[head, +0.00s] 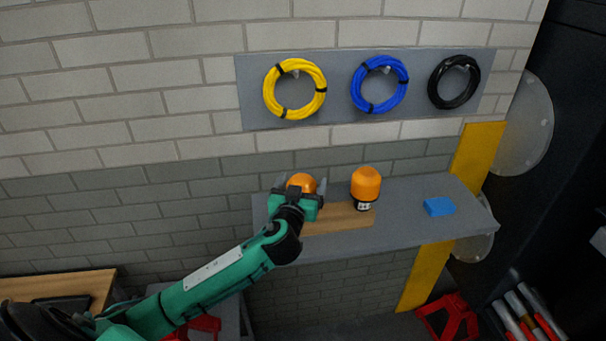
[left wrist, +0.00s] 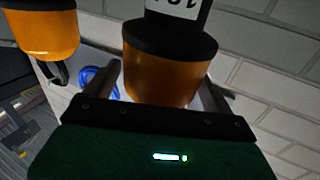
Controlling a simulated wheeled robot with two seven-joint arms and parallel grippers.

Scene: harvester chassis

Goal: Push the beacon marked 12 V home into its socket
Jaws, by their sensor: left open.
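An orange beacon (head: 301,183) stands at the left of a wooden block on the grey shelf. It also shows in the left wrist view (left wrist: 165,75), with a black collar and a white label cut off by the picture's edge; I cannot read the label surely. My left gripper (head: 302,187) is open around this beacon's orange dome, one finger on each side. A second orange beacon (head: 366,185) with a black, labelled base stands upright at the block's right end; its label is too small to read. It also shows in the left wrist view (left wrist: 48,32). The sockets are hidden.
The wooden block (head: 335,222) lies on the grey shelf (head: 400,228) against the brick wall. Yellow (head: 294,89), blue (head: 379,84) and black (head: 454,82) coils hang above. Shelf space between beacon and blue block is clear.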

